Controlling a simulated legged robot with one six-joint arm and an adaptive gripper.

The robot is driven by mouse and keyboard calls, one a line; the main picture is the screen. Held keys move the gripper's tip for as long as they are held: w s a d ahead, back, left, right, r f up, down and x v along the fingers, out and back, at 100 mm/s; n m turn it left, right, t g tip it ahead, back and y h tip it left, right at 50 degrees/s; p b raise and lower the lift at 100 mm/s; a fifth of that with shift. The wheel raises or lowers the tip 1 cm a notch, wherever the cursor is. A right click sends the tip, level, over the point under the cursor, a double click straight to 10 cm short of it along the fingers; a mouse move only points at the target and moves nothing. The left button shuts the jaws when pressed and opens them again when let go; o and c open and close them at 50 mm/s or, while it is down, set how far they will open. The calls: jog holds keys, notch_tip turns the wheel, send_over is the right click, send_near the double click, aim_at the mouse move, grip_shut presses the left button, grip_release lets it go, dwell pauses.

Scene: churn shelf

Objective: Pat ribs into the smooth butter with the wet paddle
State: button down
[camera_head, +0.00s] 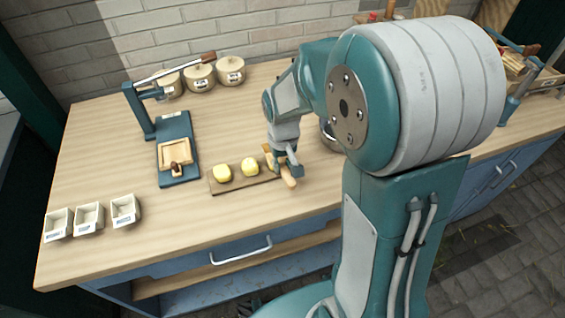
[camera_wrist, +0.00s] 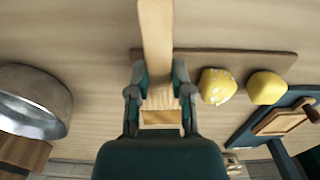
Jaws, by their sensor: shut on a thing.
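Two yellow butter lumps lie on a brown board in the head view: one on the left (camera_head: 222,173) and one on the right (camera_head: 250,167). In the wrist view, the lump nearer my gripper (camera_wrist: 217,86) has pale marks on its top, while the farther lump (camera_wrist: 267,88) looks smooth. My gripper (camera_wrist: 160,98) is shut on the light wooden paddle (camera_wrist: 156,38), beside the marked lump. In the head view, my gripper (camera_head: 281,163) is at the board's right end, and the paddle (camera_head: 289,181) shows partly. I cannot tell whether it is wet.
A teal press (camera_head: 178,130) with a wooden mould frame (camera_head: 187,152) stands left of the board. Three lidded crocks (camera_head: 200,77) stand behind, and three small white trays (camera_head: 89,217) sit front left. A metal bowl (camera_wrist: 60,95) is close to my gripper. Bare tabletop lies before the board.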

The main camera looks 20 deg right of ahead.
jog(key=shift+f, duration=0.45)
dwell(1.2)
jog(key=shift+r, duration=0.1)
jog(key=shift+r, duration=3.45)
jog(key=shift+d, duration=0.1)
